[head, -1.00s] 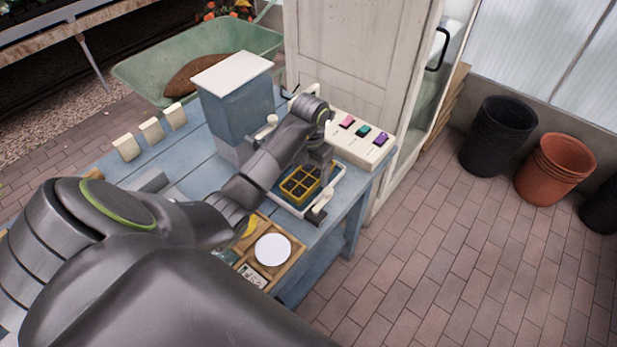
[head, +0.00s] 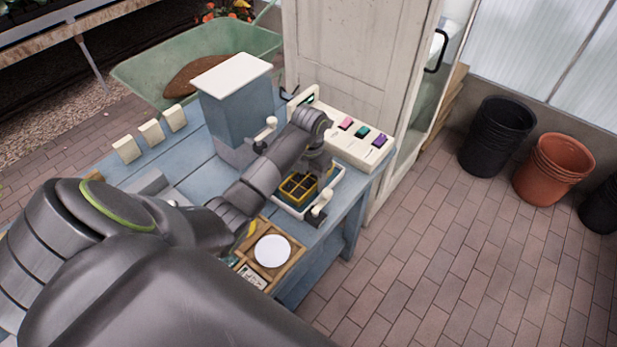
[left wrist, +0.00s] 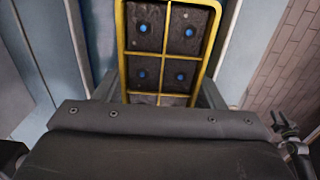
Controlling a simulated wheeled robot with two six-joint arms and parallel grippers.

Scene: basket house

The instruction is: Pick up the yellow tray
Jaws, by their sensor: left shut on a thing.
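The yellow tray (head: 297,189) is a small divided frame with dark soil in its cells. In the left wrist view the tray (left wrist: 168,50) fills the upper middle, with a blue dot in several cells. My left gripper (head: 316,172) is shut on the tray, at its far right side in the head view. The fingertips are mostly hidden by the wrist. The tray is over a white-rimmed holder (head: 327,197) with a pale handle at its front; the gap beneath it is hard to judge.
A blue-grey box with a white lid (head: 232,100) stands behind my arm. A white panel with coloured blocks (head: 352,136) is at the back right. A wooden box with a white disc (head: 272,251) is in front. Brick floor lies beyond the right table edge.

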